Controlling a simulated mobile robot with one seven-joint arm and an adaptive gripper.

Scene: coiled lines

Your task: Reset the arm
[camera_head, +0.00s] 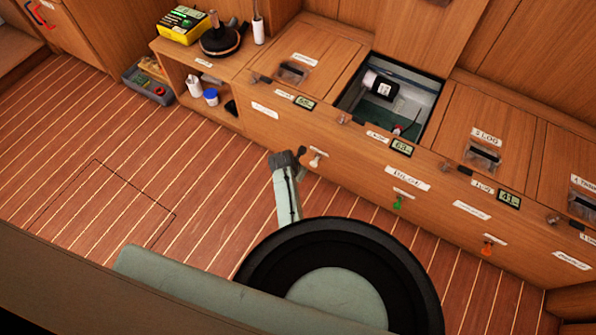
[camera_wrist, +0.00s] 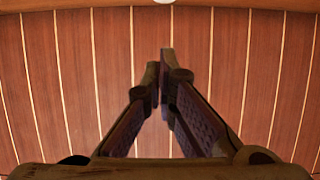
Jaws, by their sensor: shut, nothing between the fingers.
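My gripper (camera_wrist: 160,75) is shut and empty in the wrist view, its two dark fingers meeting over the striped wooden floor (camera_wrist: 245,70). In the head view my arm reaches up from the bottom middle, and my gripper (camera_head: 287,160) shows as a small dark end in front of the cabinet face, near a white-handled toggle (camera_head: 316,157). I cannot tell from this view whether it touches the cabinet. A pale curved edge (camera_wrist: 150,2) shows at the top of the wrist view.
A wooden bench (camera_head: 330,125) with labelled lids runs along the back right. A yellow box (camera_head: 184,24) and a grey tray (camera_head: 150,82) are at the upper left. The left floor is clear.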

